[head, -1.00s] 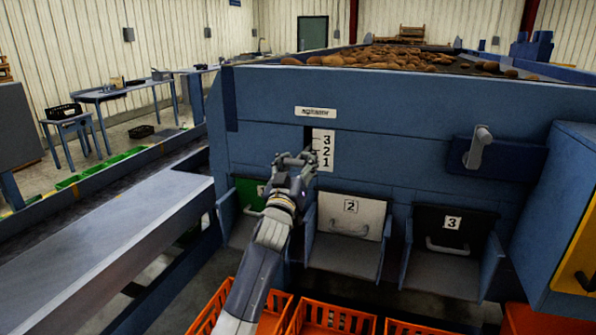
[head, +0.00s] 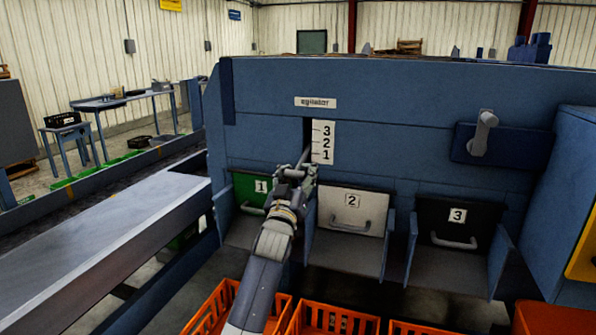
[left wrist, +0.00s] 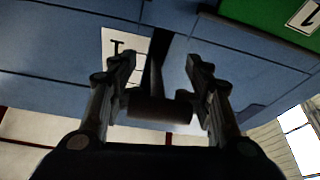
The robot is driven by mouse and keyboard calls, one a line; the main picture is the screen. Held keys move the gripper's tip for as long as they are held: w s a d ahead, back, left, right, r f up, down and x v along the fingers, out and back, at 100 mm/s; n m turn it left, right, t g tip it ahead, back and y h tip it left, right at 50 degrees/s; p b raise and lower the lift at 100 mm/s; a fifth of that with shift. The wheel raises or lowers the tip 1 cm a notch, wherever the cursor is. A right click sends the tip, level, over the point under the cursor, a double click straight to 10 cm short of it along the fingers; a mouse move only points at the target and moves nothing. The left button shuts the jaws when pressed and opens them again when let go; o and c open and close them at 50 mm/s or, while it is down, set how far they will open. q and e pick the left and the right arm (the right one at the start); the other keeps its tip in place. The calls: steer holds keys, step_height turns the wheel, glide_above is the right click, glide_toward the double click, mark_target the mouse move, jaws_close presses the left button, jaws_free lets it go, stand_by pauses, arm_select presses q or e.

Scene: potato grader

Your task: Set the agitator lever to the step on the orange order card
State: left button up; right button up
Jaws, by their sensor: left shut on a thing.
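The agitator lever (head: 304,156) is a thin grey rod coming out of a dark vertical slot below the "agitator" label. A white scale (head: 323,142) marked 3, 2, 1 from top to bottom stands beside the slot. The rod shows next to the lower part of the scale, around 1; its exact step is hard to tell. My left gripper (head: 296,174) is shut on the lever's grip, a dark cylinder (left wrist: 160,109) between the fingers in the left wrist view. My right gripper is not in view. I see no readable orange order card.
Below the panel are chutes with a green flap 1 (head: 250,190), white flap 2 (head: 352,211) and black flap 3 (head: 454,225). Orange crates (head: 330,318) stand beneath. A grey crank handle (head: 482,132) is at right, a conveyor (head: 90,225) at left.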

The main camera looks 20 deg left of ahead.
arm_select(q)
steer(key=shift+f, duration=0.15)
steer(key=o, duration=1.8)
steer(key=shift+w, duration=0.15)
steer(key=shift+c, duration=0.2)
steer(key=shift+s+f, duration=0.15)
steer(key=shift+s, duration=0.3)
steer(key=v, duration=1.1)
steer(key=shift+s, duration=0.1)
